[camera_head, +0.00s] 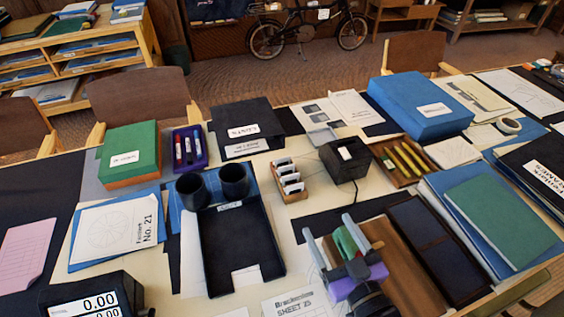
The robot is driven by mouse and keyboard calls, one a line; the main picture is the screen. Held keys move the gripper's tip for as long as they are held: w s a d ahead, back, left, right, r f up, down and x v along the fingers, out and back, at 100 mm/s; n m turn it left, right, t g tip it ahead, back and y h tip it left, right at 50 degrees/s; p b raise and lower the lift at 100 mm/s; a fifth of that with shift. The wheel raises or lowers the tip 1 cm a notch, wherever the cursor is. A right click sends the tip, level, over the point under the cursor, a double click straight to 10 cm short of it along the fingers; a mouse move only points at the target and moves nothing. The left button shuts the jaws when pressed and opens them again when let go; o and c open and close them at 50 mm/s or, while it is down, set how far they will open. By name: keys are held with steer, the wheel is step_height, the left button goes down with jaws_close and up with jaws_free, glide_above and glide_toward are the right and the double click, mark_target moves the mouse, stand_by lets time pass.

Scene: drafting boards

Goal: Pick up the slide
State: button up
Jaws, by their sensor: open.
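My gripper (328,226) is open, at the lower middle of the head view. Its two grey fingers stand apart, with a green part between their bases and a purple part below; I cannot tell whether the green part belongs to it. A small wooden rack (296,196) stands beyond the fingertips, up and to the left. Several small white-faced pieces (289,177) stand in its slots and look like slides. They are too small to tell which one is meant. The gripper is apart from the rack and touches none of them.
A black tray (238,245) lies left of the gripper, with two dark cups (234,180) behind it. A black box (345,158) stands right of the rack. A wooden tray with yellow pieces (391,172) and a blue box (420,104) are farther right.

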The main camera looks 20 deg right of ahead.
steer(key=w+f+g, duration=0.1)
steer(key=w, duration=0.9)
steer(key=g+p, duration=0.1)
steer(key=g, duration=0.3)
glide_toward(283, 158)
steer(key=shift+w+a+f+m, duration=0.3)
steer(key=shift+w+f, duration=0.45)
steer(key=shift+f, duration=0.1)
steer(key=shift+x, duration=1.45)
steer(key=shift+d+r+x, duration=0.15)
steer(key=shift+x, duration=1.2)
steer(key=shift+d+r+x, duration=0.15)
steer(key=shift+x, duration=1.2)
steer(key=shift+w, duration=0.15)
steer(key=c, duration=1.4)
